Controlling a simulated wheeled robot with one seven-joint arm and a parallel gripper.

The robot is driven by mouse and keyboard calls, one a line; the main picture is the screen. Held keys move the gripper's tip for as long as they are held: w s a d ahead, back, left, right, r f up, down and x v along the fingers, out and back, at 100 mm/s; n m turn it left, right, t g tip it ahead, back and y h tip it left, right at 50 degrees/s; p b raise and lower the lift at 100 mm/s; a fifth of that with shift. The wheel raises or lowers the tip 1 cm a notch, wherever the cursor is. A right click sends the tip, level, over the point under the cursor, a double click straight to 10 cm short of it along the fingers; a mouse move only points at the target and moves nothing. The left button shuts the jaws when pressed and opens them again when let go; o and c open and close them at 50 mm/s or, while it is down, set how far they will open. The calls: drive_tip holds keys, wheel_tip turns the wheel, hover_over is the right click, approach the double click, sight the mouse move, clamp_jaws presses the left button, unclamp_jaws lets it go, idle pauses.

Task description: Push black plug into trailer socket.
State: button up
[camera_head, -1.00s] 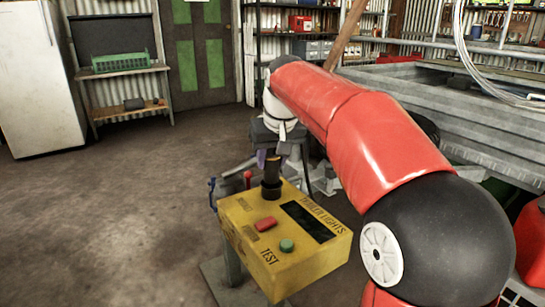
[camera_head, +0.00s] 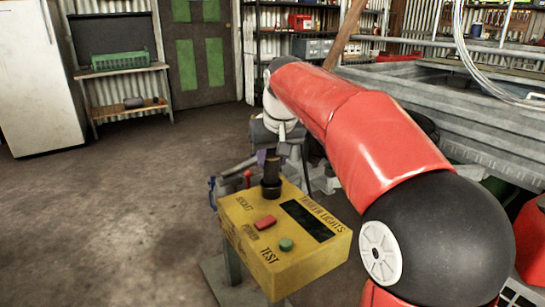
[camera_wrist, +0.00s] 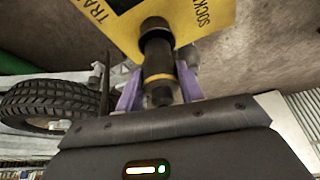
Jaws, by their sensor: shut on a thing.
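The yellow trailer lights box (camera_head: 285,245) stands on a post in the middle of the head view. A black upright cylinder, the trailer socket (camera_head: 271,188), rises from its far corner; the wrist view shows this socket (camera_wrist: 157,42) joined to the yellow panel. My gripper (camera_wrist: 160,72) has purple fingers shut on either side of the black plug (camera_wrist: 160,96), which has a yellow band. The plug is in line with the socket and appears to meet it end to end. How deep it sits is hidden. In the head view my gripper (camera_head: 263,156) is partly hidden behind the socket.
The box has a red button (camera_head: 265,222), a green button (camera_head: 286,244) and a dark display (camera_head: 306,222). A grey metal trailer (camera_head: 460,115) fills the right side. A tyre (camera_wrist: 50,103) shows in the wrist view. Open floor lies to the left.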

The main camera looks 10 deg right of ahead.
sight(272, 169)
drive_tip(key=shift+f+b, duration=1.1)
drive_tip(key=shift+f, duration=0.55)
idle(0.5)
drive_tip(key=o, duration=1.6)
drive_tip(key=shift+c, duration=0.2)
drive_tip(key=shift+r+p, duration=4.3)
drive_tip(key=shift+r, duration=0.25)
